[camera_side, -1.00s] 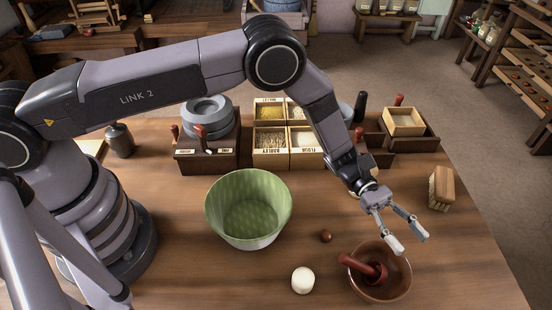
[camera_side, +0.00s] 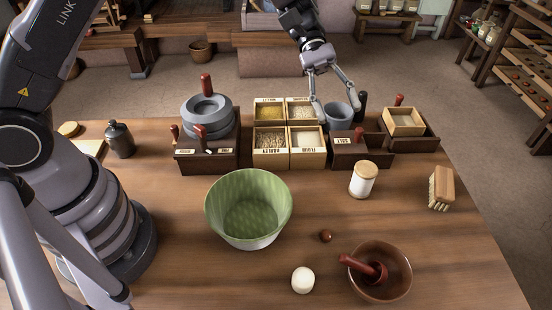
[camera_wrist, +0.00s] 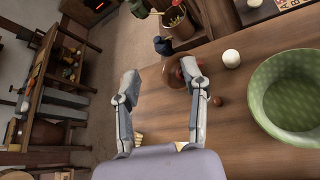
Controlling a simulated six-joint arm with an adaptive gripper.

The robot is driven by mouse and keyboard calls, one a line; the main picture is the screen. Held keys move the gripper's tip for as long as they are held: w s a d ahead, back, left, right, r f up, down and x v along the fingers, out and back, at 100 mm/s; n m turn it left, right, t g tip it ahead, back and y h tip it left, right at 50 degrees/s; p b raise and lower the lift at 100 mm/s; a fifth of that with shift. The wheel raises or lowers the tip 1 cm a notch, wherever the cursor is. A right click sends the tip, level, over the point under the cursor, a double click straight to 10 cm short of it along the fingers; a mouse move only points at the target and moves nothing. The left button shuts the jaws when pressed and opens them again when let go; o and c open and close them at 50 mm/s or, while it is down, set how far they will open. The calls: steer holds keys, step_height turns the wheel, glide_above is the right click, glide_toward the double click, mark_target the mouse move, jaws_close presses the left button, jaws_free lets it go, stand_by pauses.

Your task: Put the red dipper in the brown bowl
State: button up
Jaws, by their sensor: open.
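The red dipper (camera_side: 358,264) lies in the brown bowl (camera_side: 404,280) at the front right of the table. Its handle leans on the bowl's left rim and its thicker end rests inside. My gripper (camera_side: 337,112) is open and empty, raised over the back of the table near a grey cup, well away from the bowl. In the wrist view my open gripper (camera_wrist: 160,77) shows both fingers spread. The brown bowl (camera_wrist: 174,74) is partly hidden behind the right finger there, and I cannot make out the dipper clearly.
A green bowl (camera_side: 249,231) stands mid-table. A white ball (camera_side: 303,280) and a small brown ball (camera_side: 325,236) lie left of the brown bowl. A lidded jar (camera_side: 362,181) and a brush (camera_side: 440,188) stand behind it. Boxes and a quern (camera_side: 208,118) line the back.

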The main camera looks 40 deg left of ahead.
steer(key=s+a+r+m+t+y, duration=0.2)
steer(key=s+a+r+t+y, duration=0.1)
steer(key=s+a, duration=0.4)
steer(key=s+a+r+m+t+y, duration=0.3)
steer(key=s+a, duration=0.4)
steer(key=a, duration=0.3)
steer(key=s+a+r+m+t+y, duration=0.2)
steer(key=s+a+r+t+y, duration=0.3)
steer(key=a, duration=0.4)
steer(key=shift+s+a+r+m+t, duration=0.35)
steer(key=shift+s+r, duration=0.4)
steer(key=shift+s, duration=0.35)
